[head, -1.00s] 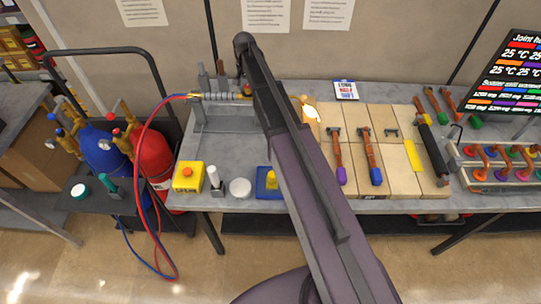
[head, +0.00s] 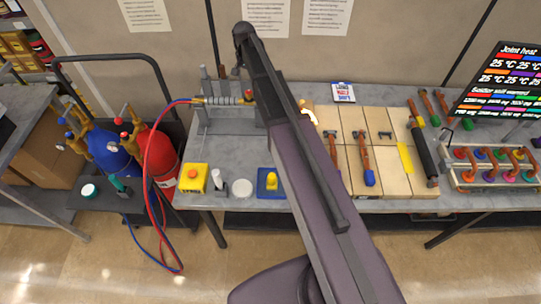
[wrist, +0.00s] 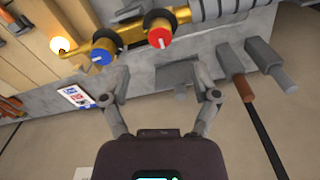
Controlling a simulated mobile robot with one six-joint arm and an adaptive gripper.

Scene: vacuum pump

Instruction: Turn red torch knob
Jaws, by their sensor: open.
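In the wrist view the brass torch (wrist: 130,34) carries a red knob (wrist: 159,38) with a pale pointer mark and a blue knob (wrist: 101,56) to its left. My gripper (wrist: 160,72) is open and empty, its two fingers spread wide. The red knob lies between the fingers' lines but beyond their tips, apart from them. A glowing flame or tip (wrist: 61,45) shows at the torch's left end. The torch stand (head: 203,122) holds the hose end.
A grey bench (head: 225,150) bears a yellow button box (head: 194,178), a blue pad (head: 264,190) and tan boards (head: 355,120) with copper pipes. Red and blue hoses (head: 150,135) run to the red cylinder (head: 163,150) and blue cylinder (head: 112,154) at left.

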